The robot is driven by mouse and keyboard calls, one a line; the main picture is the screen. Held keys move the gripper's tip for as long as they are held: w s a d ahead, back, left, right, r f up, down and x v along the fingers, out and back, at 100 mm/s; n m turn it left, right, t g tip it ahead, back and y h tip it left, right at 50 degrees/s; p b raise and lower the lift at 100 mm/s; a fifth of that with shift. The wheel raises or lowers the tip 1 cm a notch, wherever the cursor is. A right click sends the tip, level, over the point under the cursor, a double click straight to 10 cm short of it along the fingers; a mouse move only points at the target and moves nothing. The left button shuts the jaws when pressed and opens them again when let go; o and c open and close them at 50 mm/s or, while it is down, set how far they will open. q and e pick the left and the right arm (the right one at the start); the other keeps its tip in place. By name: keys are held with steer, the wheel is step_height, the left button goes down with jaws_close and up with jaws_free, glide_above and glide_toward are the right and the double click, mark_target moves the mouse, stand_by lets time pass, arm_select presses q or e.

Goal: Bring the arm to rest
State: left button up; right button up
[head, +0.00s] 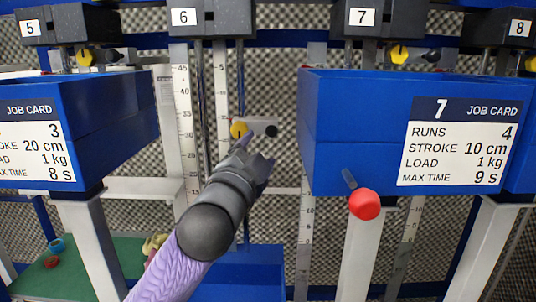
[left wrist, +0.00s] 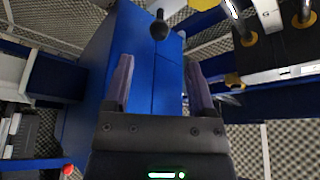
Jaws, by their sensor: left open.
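My left arm, with a purple sleeve and dark grey wrist, reaches up from the bottom of the head view. Its left gripper (head: 258,152) is in front of station 6, just below a grey bracket (head: 258,126) with a yellow knob (head: 238,129) and a black end. In the left wrist view my gripper (left wrist: 160,85) has its two fingers apart with nothing held between them. A blue box (left wrist: 150,60) lies beyond the fingers there, with a dark knob near the top. Any contact with the bracket cannot be told. My right gripper is not in view.
A blue box with job card 7 (head: 459,140) stands right of the arm, with a red knob (head: 364,204) below it. Another blue box (head: 105,112) stands left. Vertical rulers (head: 186,120) flank station 6. A green mat (head: 85,270) with small items lies lower left.

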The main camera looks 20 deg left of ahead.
arm_select(q)
steer(key=s+f+n+g+y, duration=0.1)
steer(key=s+f+n+g, duration=0.3)
steer(key=f, duration=0.8)
steer(key=s+f+n+g, duration=0.2)
steer(key=s+f+g, duration=0.35)
steer(key=f, duration=0.65)
steer(key=s+f+n+g+b, duration=0.15)
steer(key=s+f+g, duration=0.25)
steer(key=s+f, duration=0.5)
steer(key=s+f+n+g+b, duration=0.1)
steer(key=s+f+n+g, duration=0.4)
steer(key=s, duration=0.6)
step_height(320, 180, down, 32)
steer(key=s+m+b, duration=0.2)
steer(key=m+b, duration=0.1)
steer(key=b, duration=1.1)
steer(key=s+a+f+b, duration=0.1)
steer(key=s+f+b, duration=0.6)
steer(key=f, duration=0.6)
steer(key=s+a+f+g+b, duration=0.1)
steer(key=s+a+f+b, duration=0.1)
steer(key=s+f+b, duration=0.5)
step_height(320, 180, down, 6)
steer(key=shift+r+y, duration=0.1)
steer(key=shift+y, duration=0.2)
